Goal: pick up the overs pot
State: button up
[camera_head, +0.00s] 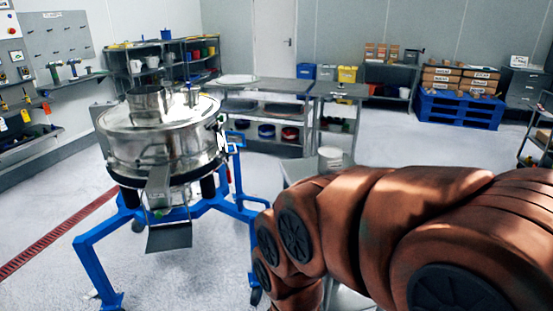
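A powder sifter (160,137), a round shiny steel drum, stands on a blue wheeled frame (95,248) at left. A steel chute (158,186) slopes down from its front, above a dark flat plate (169,236). A small whitish pot (330,158) stands upright on a grey surface right of the sifter; I cannot tell for sure whether it is the overs pot. My copper-coloured arm fills the lower right and hides part of that surface. My gripper is out of view, so its opening and what it may hold are hidden.
A grey bench (265,108) with shelves stands behind the sifter. Blue pallets (460,109) with boxes are at back right. A wall shelf (55,85) and a red floor drain (58,235) are at left. The floor at centre right is clear.

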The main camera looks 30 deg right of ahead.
aim_at(329, 161)
jog(key=u, duration=0.25)
jog(key=i, duration=0.7)
jog(key=z, duration=0.55)
jog(key=i, duration=0.9)
jog(key=z, duration=0.8)
